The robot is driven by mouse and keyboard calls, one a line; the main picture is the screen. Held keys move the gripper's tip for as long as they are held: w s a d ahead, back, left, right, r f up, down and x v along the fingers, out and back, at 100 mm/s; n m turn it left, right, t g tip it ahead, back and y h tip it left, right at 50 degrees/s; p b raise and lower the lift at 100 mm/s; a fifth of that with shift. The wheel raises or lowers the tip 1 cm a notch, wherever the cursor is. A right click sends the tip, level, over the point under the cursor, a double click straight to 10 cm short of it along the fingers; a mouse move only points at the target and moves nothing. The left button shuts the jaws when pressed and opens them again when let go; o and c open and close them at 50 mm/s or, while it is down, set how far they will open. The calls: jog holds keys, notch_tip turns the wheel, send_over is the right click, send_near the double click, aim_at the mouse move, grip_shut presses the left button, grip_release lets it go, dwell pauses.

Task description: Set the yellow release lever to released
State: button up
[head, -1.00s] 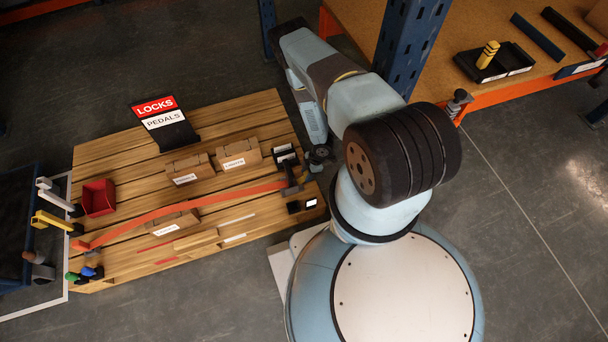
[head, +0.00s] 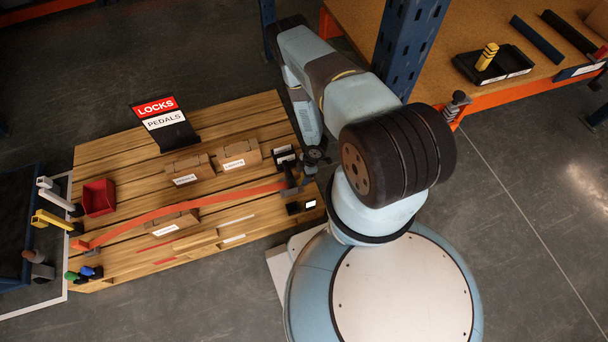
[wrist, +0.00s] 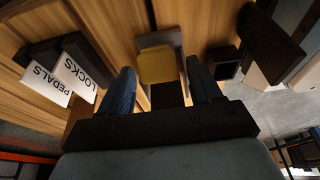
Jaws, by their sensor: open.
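In the wrist view a yellow piece (wrist: 157,66), which looks like the release lever, shows between my fingertips, with a grey part behind it and a dark part below. My gripper (wrist: 160,70) is open, one finger on each side of the yellow piece. I cannot tell whether either finger touches it. In the head view my gripper (head: 290,181) is at the right end of an orange strap (head: 190,206) lying across a wooden pallet. The yellow piece cannot be made out there. The lever's setting cannot be read.
A LOCKS and PEDALS sign (head: 163,122) stands at the pallet's back. Several cardboard boxes (head: 237,154) and a red bin (head: 99,197) are on the pallet. A small dark box (head: 294,208) is close to my gripper. A rack upright (head: 408,45) stands behind my arm.

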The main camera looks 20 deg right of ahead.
jog(key=shift+r, duration=0.1)
jog(key=v, duration=1.3)
jog(key=shift+r, duration=0.25)
jog(key=shift+d, duration=0.1)
